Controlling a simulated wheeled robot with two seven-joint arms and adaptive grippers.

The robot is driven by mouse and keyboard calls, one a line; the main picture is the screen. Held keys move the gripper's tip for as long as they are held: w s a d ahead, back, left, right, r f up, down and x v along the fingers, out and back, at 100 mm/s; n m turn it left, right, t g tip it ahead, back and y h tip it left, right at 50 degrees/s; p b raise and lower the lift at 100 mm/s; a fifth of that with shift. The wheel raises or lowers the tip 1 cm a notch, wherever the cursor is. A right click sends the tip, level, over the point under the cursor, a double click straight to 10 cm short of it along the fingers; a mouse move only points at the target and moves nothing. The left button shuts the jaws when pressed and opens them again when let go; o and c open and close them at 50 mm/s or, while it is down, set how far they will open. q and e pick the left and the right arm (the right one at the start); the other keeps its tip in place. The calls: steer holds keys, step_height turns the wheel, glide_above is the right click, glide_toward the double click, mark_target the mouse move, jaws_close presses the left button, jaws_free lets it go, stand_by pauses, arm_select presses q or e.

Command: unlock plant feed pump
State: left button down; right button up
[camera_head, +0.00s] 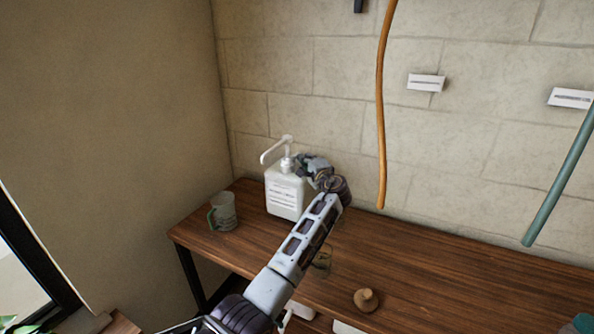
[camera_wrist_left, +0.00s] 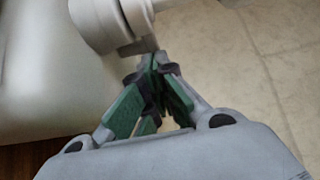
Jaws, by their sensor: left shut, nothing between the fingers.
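A white pump bottle (camera_head: 285,194) with a printed label stands upright on the wooden table near its back left corner. Its pump head (camera_head: 281,147) has a long spout pointing left. My left gripper (camera_head: 303,163) is at the bottle's upper right, close to the pump collar. In the left wrist view the gripper (camera_wrist_left: 155,85) is shut, its green-padded fingers together and empty. The pump collar (camera_wrist_left: 110,25) is just above and left of the fingertips there; whether they touch it I cannot tell. My right gripper is not in view.
A mug (camera_head: 226,212) with a green handle stands left of the bottle. A small round wooden object (camera_head: 366,299) lies on the table (camera_head: 440,270). The table's right middle is clear.

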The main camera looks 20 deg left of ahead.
arm_select(q)
steer(key=v, duration=1.2)
stand_by(0.5)
steer(key=shift+f, duration=0.1)
